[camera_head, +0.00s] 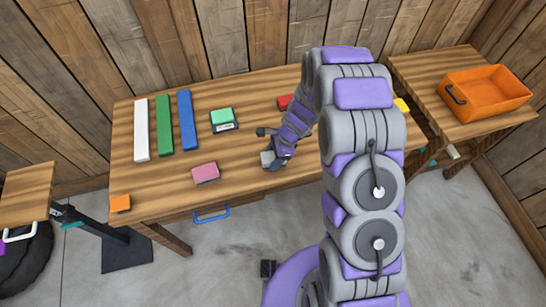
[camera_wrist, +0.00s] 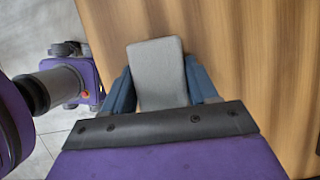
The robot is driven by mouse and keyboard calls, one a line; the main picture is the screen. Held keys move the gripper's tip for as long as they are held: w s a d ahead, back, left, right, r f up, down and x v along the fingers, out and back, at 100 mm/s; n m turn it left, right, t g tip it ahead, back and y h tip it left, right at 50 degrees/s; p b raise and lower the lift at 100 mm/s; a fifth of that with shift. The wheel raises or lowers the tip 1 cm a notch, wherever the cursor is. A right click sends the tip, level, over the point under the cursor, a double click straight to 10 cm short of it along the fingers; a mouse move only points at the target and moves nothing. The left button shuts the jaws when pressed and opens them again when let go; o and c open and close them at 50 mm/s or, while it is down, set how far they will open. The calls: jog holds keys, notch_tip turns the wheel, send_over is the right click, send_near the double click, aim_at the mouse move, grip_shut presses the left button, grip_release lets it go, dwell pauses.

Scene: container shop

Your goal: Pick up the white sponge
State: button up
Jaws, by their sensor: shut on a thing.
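The white sponge (camera_wrist: 158,72) looks pale grey in the wrist view, a flat rounded block between the two blue fingers. My gripper (camera_wrist: 160,88) is shut on it, one finger along each side. In the head view my gripper (camera_head: 273,161) is low over the front middle of the wooden table, and part of the sponge (camera_head: 267,158) shows at the fingers. The rest of it is hidden by the gripper. I cannot tell whether the sponge touches the tabletop.
On the table (camera_head: 240,140) are a pink sponge (camera_head: 205,173), a green sponge (camera_head: 223,119), an orange block (camera_head: 120,204), a red item (camera_head: 284,102), and white (camera_head: 141,130), green (camera_head: 164,125) and blue bars (camera_head: 187,120). An orange crate (camera_head: 486,92) stands on the right table.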

aim_at(270, 157)
jog(key=shift+r, duration=0.65)
notch_tip(270, 157, up, 2)
jog(key=shift+r+p, duration=0.15)
jog(key=shift+p, duration=0.5)
jog(key=s+d+r+p, duration=0.1)
jog(key=s+d, duration=0.1)
jog(key=s, duration=1.3)
jog(key=shift+s+d+r, duration=0.15)
jog(key=shift+s+d, duration=0.15)
jog(key=shift+s, duration=0.1)
jog(key=o, duration=0.5)
jog(key=shift+c, duration=0.2)
jog(key=c, duration=0.4)
jog(key=shift+o, duration=0.2)
jog(key=shift+w, duration=0.15)
